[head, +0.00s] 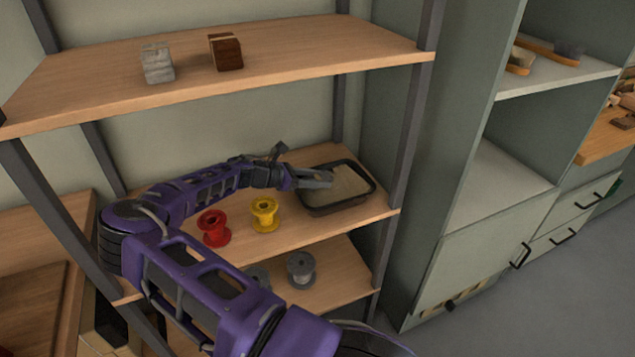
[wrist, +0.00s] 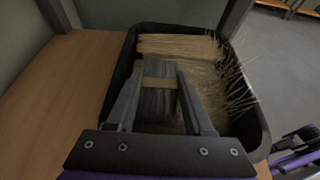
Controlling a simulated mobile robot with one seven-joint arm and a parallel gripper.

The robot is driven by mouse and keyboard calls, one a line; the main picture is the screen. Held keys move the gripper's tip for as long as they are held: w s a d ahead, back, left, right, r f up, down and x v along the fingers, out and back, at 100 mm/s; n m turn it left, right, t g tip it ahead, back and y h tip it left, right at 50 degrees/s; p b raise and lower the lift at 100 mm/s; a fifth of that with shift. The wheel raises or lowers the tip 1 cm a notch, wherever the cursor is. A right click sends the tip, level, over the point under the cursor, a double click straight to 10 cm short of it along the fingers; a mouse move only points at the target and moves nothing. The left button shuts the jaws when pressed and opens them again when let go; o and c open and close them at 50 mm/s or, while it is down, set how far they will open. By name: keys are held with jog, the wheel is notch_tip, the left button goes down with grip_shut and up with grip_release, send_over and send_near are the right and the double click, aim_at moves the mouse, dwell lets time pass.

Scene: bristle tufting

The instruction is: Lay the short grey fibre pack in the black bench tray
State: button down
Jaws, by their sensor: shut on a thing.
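My gripper (head: 322,178) is at a black tray (head: 342,206) on the middle shelf. In the wrist view, my gripper (wrist: 158,95) is shut on a short grey fibre pack (wrist: 157,102) with a tan band around it. The pack lies between the two fingers, inside the outline of the black tray (wrist: 116,88). Long pale tan fibres (wrist: 185,48) lie in that tray beside and beyond the pack. I cannot tell whether the pack touches the tray floor. In the head view the fingers mostly hide the pack. I cannot tell whether this is the bench tray.
A red spool (head: 214,228) and a yellow spool (head: 264,214) stand left of the tray. A grey spool (head: 301,268) stands on the shelf below. A grey block (head: 157,63) and a dark brown block (head: 226,52) sit on the upper shelf. Dark posts frame the rack.

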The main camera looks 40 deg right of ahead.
jog(key=shift+f, duration=0.35)
jog(key=c, duration=0.6)
grip_release()
jog(key=p+v, duration=0.1)
jog(key=v, duration=1.1)
